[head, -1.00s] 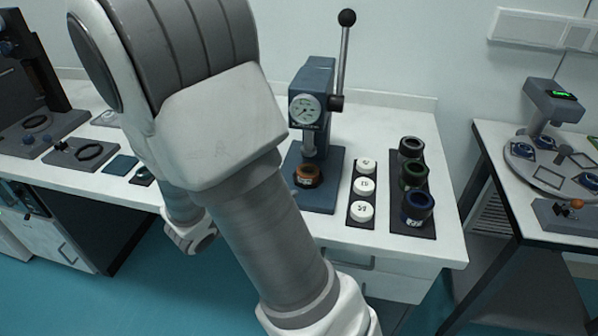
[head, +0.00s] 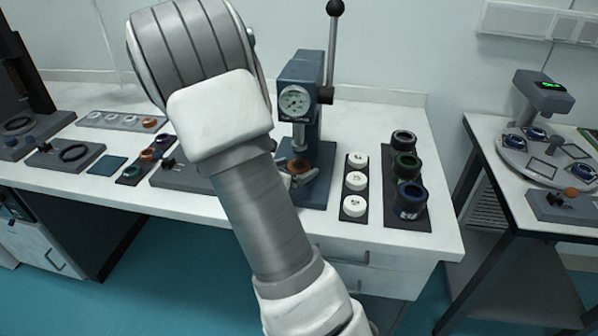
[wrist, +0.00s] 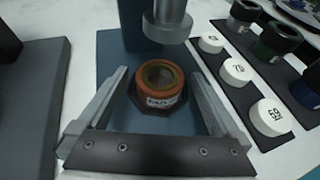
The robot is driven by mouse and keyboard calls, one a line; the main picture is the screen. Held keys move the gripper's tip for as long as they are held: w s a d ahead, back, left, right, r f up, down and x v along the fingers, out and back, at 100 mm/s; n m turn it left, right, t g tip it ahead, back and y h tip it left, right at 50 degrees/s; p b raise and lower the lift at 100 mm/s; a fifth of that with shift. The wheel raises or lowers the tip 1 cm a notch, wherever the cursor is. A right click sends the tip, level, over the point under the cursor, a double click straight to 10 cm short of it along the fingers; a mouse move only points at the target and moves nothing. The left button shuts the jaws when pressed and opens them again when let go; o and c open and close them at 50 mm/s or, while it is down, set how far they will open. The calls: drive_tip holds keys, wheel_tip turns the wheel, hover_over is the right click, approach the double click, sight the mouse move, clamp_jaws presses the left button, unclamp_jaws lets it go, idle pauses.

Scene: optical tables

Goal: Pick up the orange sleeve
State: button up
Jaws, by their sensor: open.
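The orange sleeve (wrist: 161,83) sits upright on the base of a blue-grey press (wrist: 110,66), below the press ram (wrist: 168,22). In the head view the orange sleeve (head: 298,166) is partly hidden by my gripper. My gripper (wrist: 158,88) is open in the wrist view, with one finger on each side of the sleeve. A gap shows between each finger and the sleeve. In the head view my gripper (head: 290,178) is at the press base, mostly hidden behind my arm.
Right of the press, a dark strip holds white numbered discs (head: 354,183), and a dark mat (head: 418,221) holds black, green and blue sleeves (head: 410,199). The press lever (head: 333,45) stands upright. Fixtures and small rings (head: 146,154) lie left. Another table (head: 540,229) stands right.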

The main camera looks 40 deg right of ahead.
drive_tip(key=shift+d, duration=0.1)
drive_tip(key=shift+c, duration=0.2)
drive_tip(key=c, duration=1.4)
drive_tip(key=shift+c, duration=0.3)
drive_tip(key=shift+r, duration=0.1)
